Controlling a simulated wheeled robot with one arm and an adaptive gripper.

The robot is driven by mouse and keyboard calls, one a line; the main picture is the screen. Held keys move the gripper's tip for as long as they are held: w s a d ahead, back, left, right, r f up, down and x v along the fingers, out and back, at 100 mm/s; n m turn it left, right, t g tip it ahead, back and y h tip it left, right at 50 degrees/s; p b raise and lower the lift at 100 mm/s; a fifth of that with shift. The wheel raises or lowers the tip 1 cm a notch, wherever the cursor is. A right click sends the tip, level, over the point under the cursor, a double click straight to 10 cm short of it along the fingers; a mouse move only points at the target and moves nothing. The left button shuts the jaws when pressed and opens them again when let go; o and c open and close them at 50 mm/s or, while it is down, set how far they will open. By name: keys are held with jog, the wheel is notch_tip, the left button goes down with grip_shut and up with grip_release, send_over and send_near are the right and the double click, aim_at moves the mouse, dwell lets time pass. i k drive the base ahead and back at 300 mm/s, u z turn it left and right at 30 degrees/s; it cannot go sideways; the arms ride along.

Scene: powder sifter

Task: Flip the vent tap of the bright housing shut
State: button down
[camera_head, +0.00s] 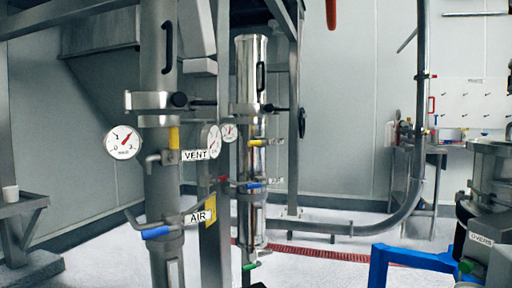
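The bright housing (244,82) is the shiny upright steel cylinder in the middle of the head view, behind and right of a duller one. Its vent tap has a yellow handle (257,143), which looks about level, along its short side pipe. A small label beside it is too small to read. Lower on the same housing is a tap with a blue handle (254,185), and near the bottom a green handle (250,266). My gripper is not in view.
The duller housing (160,80) stands nearer at left, with an upright yellow handle (174,137) labelled VENT and a level blue handle (157,232) labelled AIR. A steel post (215,250) stands between the housings. A blue frame (380,265) is at lower right.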

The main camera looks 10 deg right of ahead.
aim_at(257, 143)
jog(key=u, duration=0.25)
jog(key=k, duration=0.25)
jog(key=u, duration=0.95)
jog(key=k, duration=1.1)
jog(key=u, duration=0.75)
jog(key=i, duration=1.25)
jog(key=z, duration=0.8)
jog(key=i, duration=0.4)
jog(key=z, duration=0.3)
